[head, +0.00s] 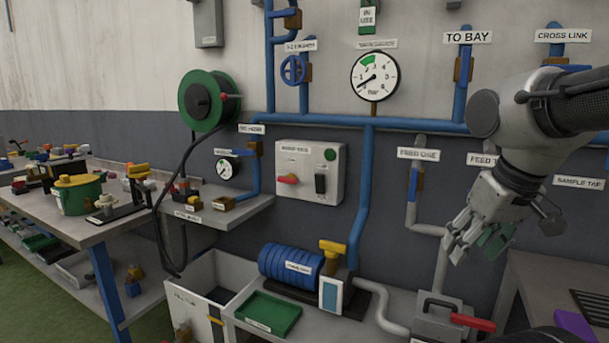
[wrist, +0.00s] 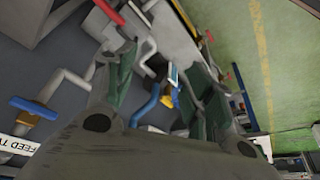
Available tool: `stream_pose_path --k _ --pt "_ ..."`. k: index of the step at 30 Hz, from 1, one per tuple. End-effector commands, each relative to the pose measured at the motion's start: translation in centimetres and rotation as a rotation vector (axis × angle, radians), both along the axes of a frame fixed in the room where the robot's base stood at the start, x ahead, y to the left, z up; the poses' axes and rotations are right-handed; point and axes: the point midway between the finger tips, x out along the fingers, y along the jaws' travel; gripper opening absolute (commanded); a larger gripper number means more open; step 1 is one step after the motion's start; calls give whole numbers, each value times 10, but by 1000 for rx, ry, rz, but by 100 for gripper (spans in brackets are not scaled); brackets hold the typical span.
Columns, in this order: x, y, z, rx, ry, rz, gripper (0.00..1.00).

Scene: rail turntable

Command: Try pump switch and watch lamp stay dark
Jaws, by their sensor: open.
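A pale switch box (head: 296,158) is fixed to the wall in the middle of the head view. It carries a red lever (head: 287,180), a black switch (head: 320,182) and a round dark green lamp (head: 329,154) that looks unlit. Its label is too small to read. Below it, a blue ribbed pump or motor (head: 291,266) sits on the bench with a yellow handle (head: 333,246) beside it. My gripper (head: 470,238) is open and empty, well to the right of the box, and points downward. Its spread fingers also show in the wrist view (wrist: 165,90).
A gauge (head: 375,76) and blue pipes (head: 365,193) are on the wall. A green tray (head: 269,313) and a box with a red handle (head: 472,322) are low in front. A cluttered table (head: 95,232) stands left. Open air lies before the switch box.

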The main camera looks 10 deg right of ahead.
Motion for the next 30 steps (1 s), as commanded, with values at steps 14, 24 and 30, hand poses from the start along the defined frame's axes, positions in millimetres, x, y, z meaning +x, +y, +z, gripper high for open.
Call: stream_pose_path --k 14,24,30 --pt "121 23 -1 -106 -218 304 0" --pt "292 75 -17 -430 -611 717 0" --pt "362 108 -36 -709 -817 887 0"
